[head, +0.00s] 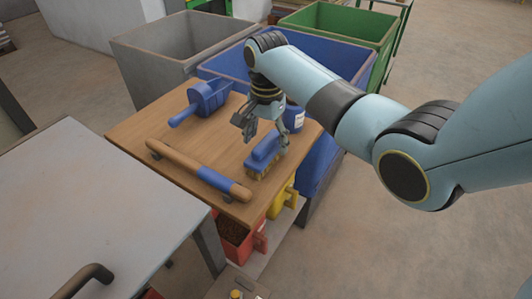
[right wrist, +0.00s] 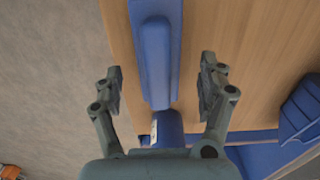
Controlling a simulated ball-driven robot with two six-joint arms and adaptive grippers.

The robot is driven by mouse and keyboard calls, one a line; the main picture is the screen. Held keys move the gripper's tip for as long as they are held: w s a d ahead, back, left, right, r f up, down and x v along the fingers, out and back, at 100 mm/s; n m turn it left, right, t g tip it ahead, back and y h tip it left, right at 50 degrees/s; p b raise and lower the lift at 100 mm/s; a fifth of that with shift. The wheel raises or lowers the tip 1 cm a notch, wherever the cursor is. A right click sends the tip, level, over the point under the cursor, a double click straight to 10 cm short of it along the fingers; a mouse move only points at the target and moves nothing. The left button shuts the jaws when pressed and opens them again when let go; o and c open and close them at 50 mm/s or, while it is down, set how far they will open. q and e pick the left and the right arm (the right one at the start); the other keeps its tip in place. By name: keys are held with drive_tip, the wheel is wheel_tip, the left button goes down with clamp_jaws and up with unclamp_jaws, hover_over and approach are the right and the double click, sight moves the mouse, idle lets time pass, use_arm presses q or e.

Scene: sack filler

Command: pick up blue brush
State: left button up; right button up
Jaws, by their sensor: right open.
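The blue brush (head: 262,153), a blue block with tan bristles below, lies on the wooden tabletop (head: 222,133). It also shows in the right wrist view (right wrist: 156,50), running up the middle. My right gripper (head: 264,140) is open and empty above the brush. In the right wrist view its two fingers (right wrist: 160,88) stand apart, one on each side of the brush in the picture, with wood showing between. I cannot tell the exact height above the brush. My left gripper is not in view.
A blue scoop (head: 204,99) lies at the back left of the tabletop. A wooden handle bar with a blue band (head: 198,170) runs along the front edge. A blue container with a white label (head: 294,118) stands behind the brush. Grey (head: 185,45), blue and green bins stand beyond.

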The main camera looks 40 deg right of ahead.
sight(266, 152)
drive_tip(key=f, duration=0.4)
drive_tip(key=shift+s+a+f, duration=0.15)
drive_tip(key=shift+a+f, duration=0.05)
drive_tip(key=shift+f, duration=0.05)
drive_tip(key=c, duration=1.5)
clamp_jaws()
drive_tip(key=shift+r, duration=0.15)
